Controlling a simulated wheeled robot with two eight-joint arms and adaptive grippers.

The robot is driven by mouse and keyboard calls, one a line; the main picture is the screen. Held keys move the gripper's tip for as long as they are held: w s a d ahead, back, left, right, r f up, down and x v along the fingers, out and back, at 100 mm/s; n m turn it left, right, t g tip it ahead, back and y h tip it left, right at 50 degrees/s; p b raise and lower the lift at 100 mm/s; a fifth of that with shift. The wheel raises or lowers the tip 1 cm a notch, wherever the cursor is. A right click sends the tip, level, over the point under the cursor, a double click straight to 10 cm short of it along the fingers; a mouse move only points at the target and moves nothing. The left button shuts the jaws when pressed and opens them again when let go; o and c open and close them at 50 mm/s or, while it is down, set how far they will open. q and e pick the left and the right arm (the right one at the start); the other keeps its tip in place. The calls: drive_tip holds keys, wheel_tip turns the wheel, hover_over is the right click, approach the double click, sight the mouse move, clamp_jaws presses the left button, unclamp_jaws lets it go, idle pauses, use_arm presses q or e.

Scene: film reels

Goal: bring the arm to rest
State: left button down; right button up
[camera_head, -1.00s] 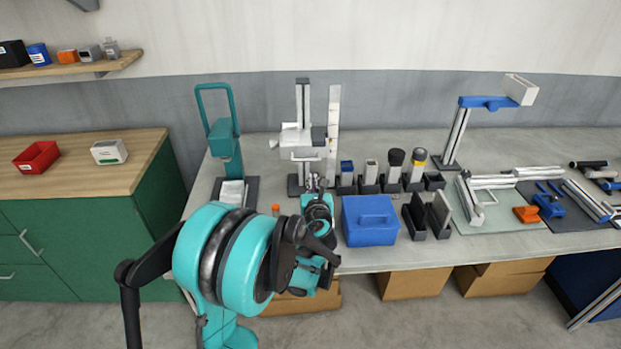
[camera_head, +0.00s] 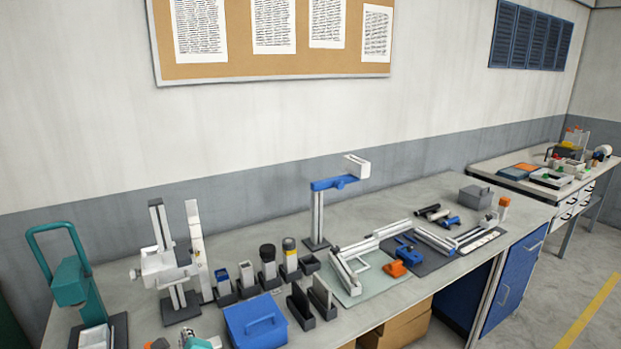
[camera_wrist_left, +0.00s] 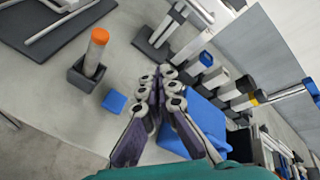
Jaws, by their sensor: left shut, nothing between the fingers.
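My left gripper (camera_wrist_left: 157,82) shows in the left wrist view with its fingers together and nothing between them. It is over the bench, beside the blue box (camera_wrist_left: 210,122), partly covering it from this view. Whether it touches the box cannot be told. In the head view only teal bits of my left arm (camera_head: 200,343) show at the bottom edge, left of the blue box (camera_head: 240,325); the fingers are not clear there. My right gripper is not in view.
An orange-capped bottle (camera_wrist_left: 96,52) stands in a dark holder near a small blue block (camera_wrist_left: 114,101). A teal press (camera_head: 72,283), a white stand (camera_head: 165,265) and a blue-armed lamp (camera_head: 317,215) stand on the bench (camera_head: 270,225). Several holders stand behind the blue box.

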use_arm(q)
drive_tip(key=s+d+f+n+g+h, duration=0.1)
drive_tip(key=s+d+n+g+h, duration=0.1)
drive_tip(key=s+d+n, duration=0.4)
drive_tip(key=s+d+f+n+g+h, duration=0.2)
drive_tip(key=s+d+n+h, duration=0.3)
drive_tip(key=s+n, duration=0.6)
drive_tip(key=shift+s+d+n, duration=0.35)
drive_tip(key=shift+d+n, duration=0.45)
drive_tip(key=shift+n, duration=0.4)
drive_tip(key=shift+f, duration=0.1)
